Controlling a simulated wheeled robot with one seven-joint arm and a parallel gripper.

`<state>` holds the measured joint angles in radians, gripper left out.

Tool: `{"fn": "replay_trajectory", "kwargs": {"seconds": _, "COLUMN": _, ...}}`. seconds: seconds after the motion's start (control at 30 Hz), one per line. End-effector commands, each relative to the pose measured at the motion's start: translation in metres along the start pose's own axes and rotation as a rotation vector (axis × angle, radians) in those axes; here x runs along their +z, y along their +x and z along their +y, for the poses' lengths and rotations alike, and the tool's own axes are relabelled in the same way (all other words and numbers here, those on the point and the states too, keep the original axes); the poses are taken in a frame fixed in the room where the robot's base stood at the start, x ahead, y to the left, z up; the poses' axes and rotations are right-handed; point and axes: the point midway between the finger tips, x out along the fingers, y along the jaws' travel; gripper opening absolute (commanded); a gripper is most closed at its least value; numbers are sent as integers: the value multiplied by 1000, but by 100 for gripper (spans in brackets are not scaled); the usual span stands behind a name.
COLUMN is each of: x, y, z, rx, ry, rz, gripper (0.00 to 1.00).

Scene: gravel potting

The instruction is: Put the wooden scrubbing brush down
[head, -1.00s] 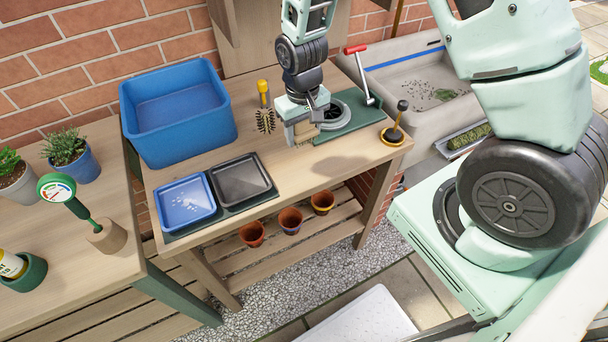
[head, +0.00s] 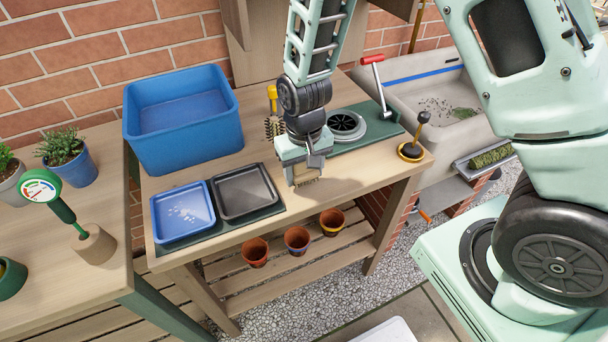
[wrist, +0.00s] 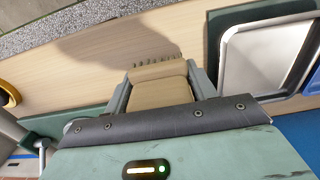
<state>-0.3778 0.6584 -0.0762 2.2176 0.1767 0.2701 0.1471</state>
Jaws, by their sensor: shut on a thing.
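The wooden scrubbing brush (wrist: 160,86) is a tan block with short bristles showing along its far edge in the wrist view. My gripper (wrist: 158,92) is shut on it, one grey finger at each side. In the head view, my gripper (head: 303,168) is over the front part of the wooden bench (head: 345,168), right of the black tray, and the brush (head: 306,183) shows only a little below the fingers. Its shadow lies on the bench in the wrist view. I cannot tell whether the bristles touch the bench.
A black tray (head: 246,191) and a blue tray (head: 183,212) lie to the left, before a blue tub (head: 185,140). A yellow-handled round brush (head: 272,122) stands behind my gripper. A green plate with a round grate (head: 346,125) and a black-knobbed tool (head: 420,133) are right.

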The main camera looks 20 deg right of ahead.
Motion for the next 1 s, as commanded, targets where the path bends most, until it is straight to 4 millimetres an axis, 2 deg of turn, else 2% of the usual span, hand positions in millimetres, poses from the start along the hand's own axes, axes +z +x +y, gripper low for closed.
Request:
{"fn": "replay_trajectory", "kwargs": {"seconds": 0.13, "x": 0, "y": 15, "z": 0, "rx": 0, "ry": 0, "rz": -1, "gripper": 19}}
{"fn": "replay_trajectory", "kwargs": {"seconds": 0.53, "x": 0, "y": 21, "z": 0, "rx": 0, "ry": 0, "rz": 1, "gripper": 19}}
{"fn": "replay_trajectory", "kwargs": {"seconds": 0.57, "x": 0, "y": 20, "z": 0, "rx": 0, "ry": 0, "rz": 1, "gripper": 64}}
{"fn": "replay_trajectory", "kwargs": {"seconds": 0.6, "x": 0, "y": 19, "z": 0, "rx": 0, "ry": 0, "rz": 1, "gripper": 75}}
{"fn": "replay_trajectory", "kwargs": {"seconds": 0.63, "x": 0, "y": 19, "z": 0, "rx": 0, "ry": 0, "rz": 1, "gripper": 78}}
{"fn": "replay_trajectory", "kwargs": {"seconds": 1.0, "x": 0, "y": 13, "z": 0, "rx": 0, "ry": 0, "rz": 2, "gripper": 78}}
